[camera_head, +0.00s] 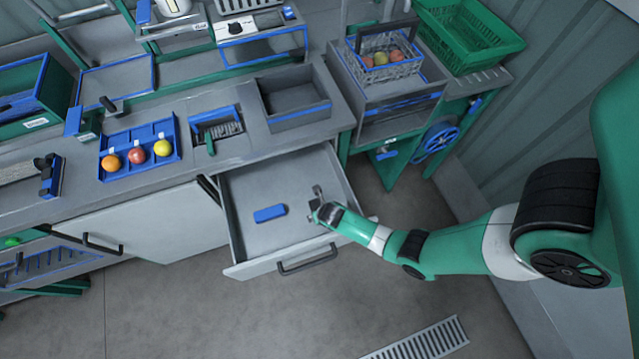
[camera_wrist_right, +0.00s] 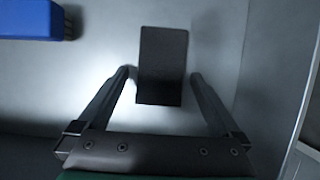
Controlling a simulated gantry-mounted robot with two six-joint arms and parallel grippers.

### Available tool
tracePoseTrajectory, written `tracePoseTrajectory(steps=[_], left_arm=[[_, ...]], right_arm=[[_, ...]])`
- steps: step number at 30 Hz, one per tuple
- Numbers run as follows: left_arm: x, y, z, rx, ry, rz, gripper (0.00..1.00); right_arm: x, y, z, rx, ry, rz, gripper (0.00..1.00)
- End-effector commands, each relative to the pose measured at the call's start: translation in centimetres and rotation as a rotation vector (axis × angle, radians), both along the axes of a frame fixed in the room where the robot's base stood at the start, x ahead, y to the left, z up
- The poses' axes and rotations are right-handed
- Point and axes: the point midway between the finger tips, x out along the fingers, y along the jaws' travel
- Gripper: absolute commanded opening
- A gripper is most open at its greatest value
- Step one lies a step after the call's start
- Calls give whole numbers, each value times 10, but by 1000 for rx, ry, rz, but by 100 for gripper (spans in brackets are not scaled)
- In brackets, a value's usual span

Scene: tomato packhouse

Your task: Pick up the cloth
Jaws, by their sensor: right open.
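A dark grey, flat rectangular piece (camera_wrist_right: 163,52), which looks like the folded cloth, lies on the drawer floor in the right wrist view. My right gripper (camera_wrist_right: 160,76) is open, its two fingers on either side of the near part of the cloth with a gap at each side. In the head view, my right gripper (camera_head: 317,200) reaches into the right side of the open drawer (camera_head: 262,185) and largely hides the cloth. My left gripper is in neither view.
A blue block-like object (camera_head: 269,213) with a dark end lies in the drawer, left of my right gripper; it also shows in the wrist view (camera_wrist_right: 30,18). The drawer's front has a handle (camera_head: 307,260). A blue tray (camera_head: 137,170) with three fruits stands on the counter.

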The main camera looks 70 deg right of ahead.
Motion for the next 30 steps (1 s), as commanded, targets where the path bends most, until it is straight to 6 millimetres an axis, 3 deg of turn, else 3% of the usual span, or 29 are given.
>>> tracePoseTrajectory(steps=[2,15,23,30], left_arm=[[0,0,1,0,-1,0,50],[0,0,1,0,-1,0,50],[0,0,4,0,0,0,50],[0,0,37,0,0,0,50]], right_arm=[[0,0,1,0,0,0,96],[0,0,1,1,1,0,18],[0,0,4,0,0,0,18],[0,0,42,0,0,1,18]])
